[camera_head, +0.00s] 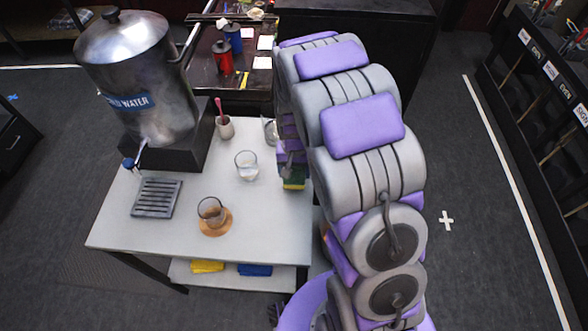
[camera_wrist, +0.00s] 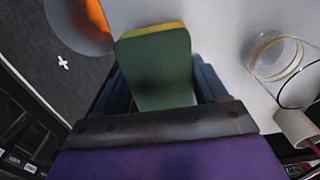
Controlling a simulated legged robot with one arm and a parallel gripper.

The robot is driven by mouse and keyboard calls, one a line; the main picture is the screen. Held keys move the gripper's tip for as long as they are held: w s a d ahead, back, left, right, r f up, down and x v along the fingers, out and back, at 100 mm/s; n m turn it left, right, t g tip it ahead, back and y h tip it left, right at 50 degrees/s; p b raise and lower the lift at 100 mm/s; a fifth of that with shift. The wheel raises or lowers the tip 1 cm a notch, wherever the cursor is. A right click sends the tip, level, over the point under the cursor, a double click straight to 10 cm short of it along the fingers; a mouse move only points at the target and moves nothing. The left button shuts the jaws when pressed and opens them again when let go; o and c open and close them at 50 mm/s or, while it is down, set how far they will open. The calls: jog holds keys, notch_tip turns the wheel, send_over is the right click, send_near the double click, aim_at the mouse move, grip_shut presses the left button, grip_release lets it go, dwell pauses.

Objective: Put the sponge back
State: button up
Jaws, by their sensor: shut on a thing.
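The sponge (camera_head: 293,183) is green with a yellow layer. It is held in my gripper (camera_head: 291,168) at the right edge of the white table (camera_head: 265,235). In the wrist view the sponge (camera_wrist: 158,70) stands out between the two dark blue fingers of my gripper (camera_wrist: 163,88), green face toward the camera and yellow edge at the far end. The gripper is shut on it. I cannot tell whether the sponge touches the tabletop. My arm hides part of the table's right side.
A water dispenser (camera_head: 140,85) and drip tray (camera_head: 157,197) stand at left. A clear glass (camera_head: 246,167), a stained glass (camera_head: 211,209) on an orange coaster (camera_head: 216,229), and a cup with a pink-handled tool (camera_head: 225,128) stand on the table. Yellow (camera_head: 207,266) and blue cloths (camera_head: 255,270) lie below.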

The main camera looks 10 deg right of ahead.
aim_at(293, 168)
jog(key=shift+w+a+f, duration=0.1)
jog(key=shift+w+a, duration=0.05)
jog(key=shift+w, duration=0.45)
jog(key=shift+w+a, duration=0.1)
jog(key=shift+w, duration=0.45)
jog(key=shift+w+d+f, duration=0.1)
jog(key=shift+w+d, duration=0.35)
jog(key=f+b, duration=0.2)
jog(key=f, duration=0.1)
jog(key=shift+d+f, duration=0.2)
jog(key=shift+f, duration=0.05)
jog(key=shift+a+r, duration=0.1)
jog(key=shift+a, duration=0.3)
jog(key=o, duration=0.6)
jog(key=shift+a, duration=0.1)
jog(key=o, duration=0.5)
jog(key=shift+d, duration=0.4)
jog(key=shift+a, duration=0.1)
